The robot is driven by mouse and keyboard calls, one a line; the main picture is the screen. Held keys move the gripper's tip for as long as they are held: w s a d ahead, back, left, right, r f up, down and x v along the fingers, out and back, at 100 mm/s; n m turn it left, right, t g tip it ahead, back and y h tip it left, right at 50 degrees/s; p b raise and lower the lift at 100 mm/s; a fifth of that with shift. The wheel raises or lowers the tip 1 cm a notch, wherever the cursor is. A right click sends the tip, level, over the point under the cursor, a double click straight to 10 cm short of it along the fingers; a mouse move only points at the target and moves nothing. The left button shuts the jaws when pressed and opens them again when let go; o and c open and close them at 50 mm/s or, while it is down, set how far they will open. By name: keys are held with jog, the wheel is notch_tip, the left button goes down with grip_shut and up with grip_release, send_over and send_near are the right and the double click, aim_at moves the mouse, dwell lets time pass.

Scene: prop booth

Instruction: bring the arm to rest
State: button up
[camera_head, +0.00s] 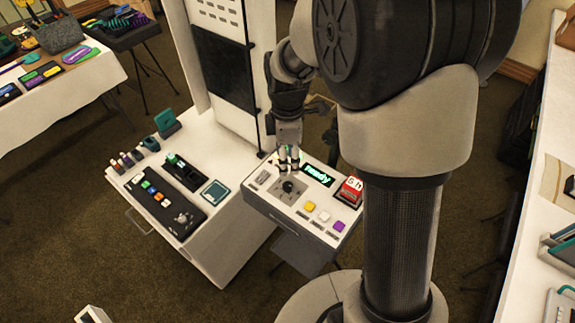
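My gripper (289,166) hangs from my arm, pointing down over a white control console (275,209). Its fingertips are just above or behind a black-knobbed joystick (288,187). I cannot tell whether they touch it. The fingers look close together, but they are too small to tell whether they are open or shut. My arm's thick links fill the upper right middle and hide part of the scene behind them.
The console has a lit "ready" display (317,175), a red block (350,190) and coloured buttons (323,216). Left of it, a white counter (222,238) holds a black button panel (160,203). A tall white cabinet (185,60) stands close behind. Brown carpet (60,210) lies open at left.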

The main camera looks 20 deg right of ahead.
jog(key=shift+r, duration=0.25)
dwell(0.3)
jog(key=s+r+m+t+b, duration=0.2)
jog(key=s+r+m+b, duration=0.1)
jog(key=s+r+m, duration=0.55)
jog(key=s+m+t+b, duration=0.2)
jog(key=s+m, duration=0.5)
jog(key=s, duration=0.6)
jog(key=shift+t+b, duration=0.3)
jog(key=shift+b, duration=0.3)
jog(key=shift+r+m, duration=0.1)
jog(key=shift+m, duration=0.15)
